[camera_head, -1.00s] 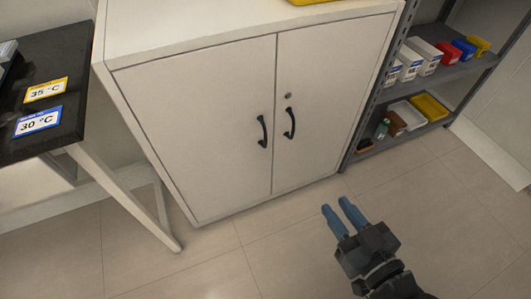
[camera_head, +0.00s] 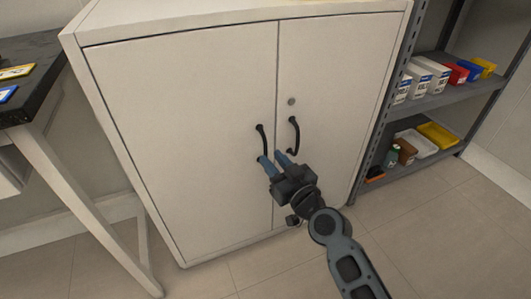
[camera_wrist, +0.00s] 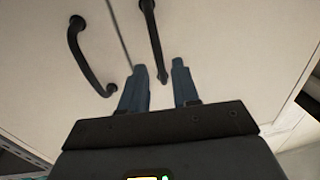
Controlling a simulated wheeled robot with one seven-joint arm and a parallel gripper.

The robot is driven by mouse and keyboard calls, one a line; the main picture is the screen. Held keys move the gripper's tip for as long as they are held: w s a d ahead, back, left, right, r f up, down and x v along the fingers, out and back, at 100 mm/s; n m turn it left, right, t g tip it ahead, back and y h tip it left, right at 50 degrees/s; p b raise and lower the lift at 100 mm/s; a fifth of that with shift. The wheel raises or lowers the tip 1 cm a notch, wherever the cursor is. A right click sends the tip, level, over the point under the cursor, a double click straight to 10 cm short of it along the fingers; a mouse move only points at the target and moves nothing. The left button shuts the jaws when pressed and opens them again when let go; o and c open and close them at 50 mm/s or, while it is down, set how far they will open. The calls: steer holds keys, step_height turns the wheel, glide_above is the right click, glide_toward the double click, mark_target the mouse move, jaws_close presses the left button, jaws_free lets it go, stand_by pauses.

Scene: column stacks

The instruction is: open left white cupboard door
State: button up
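The white cupboard's left door (camera_head: 190,140) is closed, flush with the right door (camera_head: 335,90). The left door's black handle (camera_head: 261,140) is a vertical bow near the centre seam. My gripper (camera_head: 272,160) is at its lower end, with blue fingers apart, one on each side of the handle's line. The wrist view seems turned over; there the left door's handle (camera_wrist: 151,35) runs down between my fingers (camera_wrist: 160,80). I cannot tell whether they touch it. The right door's handle (camera_head: 295,132) is close beside, and also shows in the wrist view (camera_wrist: 82,58).
A round lock (camera_head: 291,101) sits above the right handle. A grey shelf rack (camera_head: 440,98) with boxes and bins stands close on the right. A dark-topped bench (camera_head: 38,95) with white legs stands on the left. Tiled floor (camera_head: 225,283) is open in front.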

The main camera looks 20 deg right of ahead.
mark_target(266, 152)
steer(key=shift+w+a, duration=0.15)
steer(key=shift+w, duration=1)
steer(key=shift+w+a, duration=0.1)
steer(key=shift+w, duration=1.05)
jaws_close()
